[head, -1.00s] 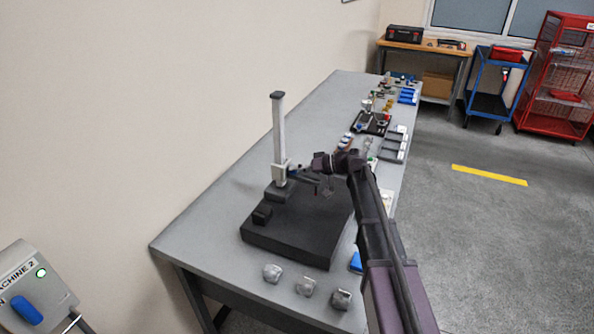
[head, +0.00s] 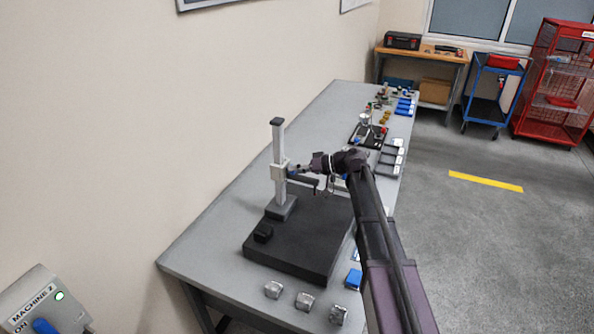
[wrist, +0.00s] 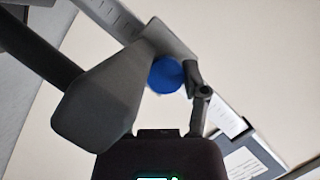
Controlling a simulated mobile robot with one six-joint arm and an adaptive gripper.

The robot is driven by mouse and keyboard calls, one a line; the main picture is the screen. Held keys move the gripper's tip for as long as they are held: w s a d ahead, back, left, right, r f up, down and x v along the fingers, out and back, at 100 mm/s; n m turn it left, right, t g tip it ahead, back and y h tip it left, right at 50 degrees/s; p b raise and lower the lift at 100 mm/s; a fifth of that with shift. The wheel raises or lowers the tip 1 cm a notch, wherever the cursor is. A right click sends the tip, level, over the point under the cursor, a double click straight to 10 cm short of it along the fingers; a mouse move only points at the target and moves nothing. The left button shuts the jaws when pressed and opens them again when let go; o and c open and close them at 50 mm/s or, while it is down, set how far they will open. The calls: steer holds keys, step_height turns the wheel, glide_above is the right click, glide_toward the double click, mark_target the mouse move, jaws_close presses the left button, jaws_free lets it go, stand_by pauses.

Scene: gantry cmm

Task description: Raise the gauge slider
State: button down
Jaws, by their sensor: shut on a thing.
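The height gauge has a pale upright column (head: 278,140) on a black plate (head: 300,245). The slider (head: 280,172) sits around the column, clear of its foot, with a dark arm reaching right. My gripper (head: 294,170) is at the slider's right side, shut on its blue knob. The blue knob (wrist: 166,75) also shows in the wrist view, beside a gripper finger (wrist: 200,97). The column (wrist: 110,18) runs across the top there.
A small black block (head: 263,233) stands on the plate. Several grey metal parts (head: 305,301) and a blue block (head: 354,279) lie at the bench's front. Trays and fixtures (head: 390,158) stand farther along. The wall is left; the floor at right is open.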

steer(key=shift+s+a+r+p, duration=0.15)
steer(key=shift+r+p, duration=1.05)
steer(key=shift+r, duration=0.2)
steer(key=shift+s+a+r+p, duration=0.1)
steer(key=shift+r+p, duration=1.05)
steer(key=shift+r, duration=0.2)
steer(key=shift+c, duration=1.5)
jaws_free()
steer(key=shift+s+a, duration=0.1)
steer(key=shift+d+f, duration=0.15)
steer(key=shift+d, duration=0.05)
